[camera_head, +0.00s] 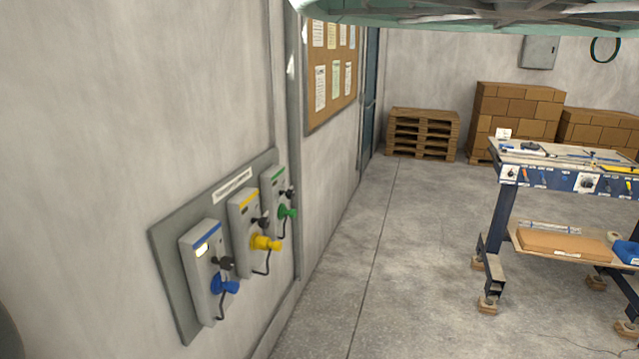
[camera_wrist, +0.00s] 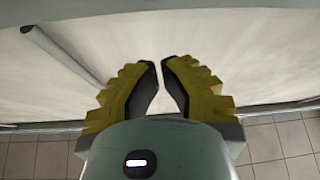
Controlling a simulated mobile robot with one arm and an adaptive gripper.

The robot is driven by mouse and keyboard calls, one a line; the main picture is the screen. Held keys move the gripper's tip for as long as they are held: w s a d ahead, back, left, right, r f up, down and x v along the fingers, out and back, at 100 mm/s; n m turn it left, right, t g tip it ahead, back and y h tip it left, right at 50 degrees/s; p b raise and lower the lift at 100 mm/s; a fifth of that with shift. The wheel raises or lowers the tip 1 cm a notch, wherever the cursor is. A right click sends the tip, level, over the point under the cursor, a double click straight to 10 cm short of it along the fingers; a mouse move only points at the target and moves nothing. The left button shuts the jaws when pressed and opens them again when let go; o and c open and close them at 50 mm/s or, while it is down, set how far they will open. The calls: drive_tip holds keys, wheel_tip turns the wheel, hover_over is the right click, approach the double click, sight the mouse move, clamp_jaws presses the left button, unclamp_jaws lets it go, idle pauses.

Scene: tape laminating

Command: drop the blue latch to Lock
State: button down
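A grey wall panel (camera_head: 172,258) carries three grey boxes in the head view, marked blue, yellow and green. The box with the blue stripe (camera_head: 203,281) is the nearest and has a small lit window at its top. A blue part (camera_head: 225,286) sticks out low on its front with a dark cord below it. A dark knob (camera_head: 226,263) sits just above. Which part is the latch, and its position, I cannot tell for sure. My gripper (camera_wrist: 159,64) has yellow-backed fingers, a narrow gap between the tips, and nothing between them. The boxes are not in the wrist view.
The yellow-marked box (camera_head: 243,235) and green-marked box (camera_head: 273,203) stand close beside the blue one. A workbench (camera_head: 560,175) with tools is at right. A pallet stack (camera_head: 423,133) and cartons (camera_head: 517,112) are at the back. The floor between is clear.

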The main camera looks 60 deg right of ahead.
drive_tip(key=shift+w+f+p, duration=0.5)
drive_tip(key=shift+f+p, duration=0.3)
drive_tip(key=shift+p, duration=0.3)
drive_tip(key=shift+w+f+p, duration=0.45)
drive_tip(key=shift+f+p, duration=0.3)
drive_tip(key=shift+p, duration=0.3)
drive_tip(key=shift+f, duration=0.2)
drive_tip(key=d+f+m+h+b, duration=0.2)
drive_tip(key=f+m+h+b, duration=0.2)
drive_tip(key=b, duration=0.8)
drive_tip(key=w+d+f+m+h+b, duration=0.1)
drive_tip(key=d+f+m+h+b, duration=0.2)
drive_tip(key=f+m+b, duration=0.5)
wheel_tip(320, 180, down, 4)
drive_tip(key=h+b, duration=0.1)
drive_tip(key=b, duration=0.3)
drive_tip(key=shift+w+d+t+b, duration=0.3)
drive_tip(key=shift+b, duration=0.1)
drive_tip(key=shift+a+f, duration=0.1)
drive_tip(key=shift+f, duration=0.05)
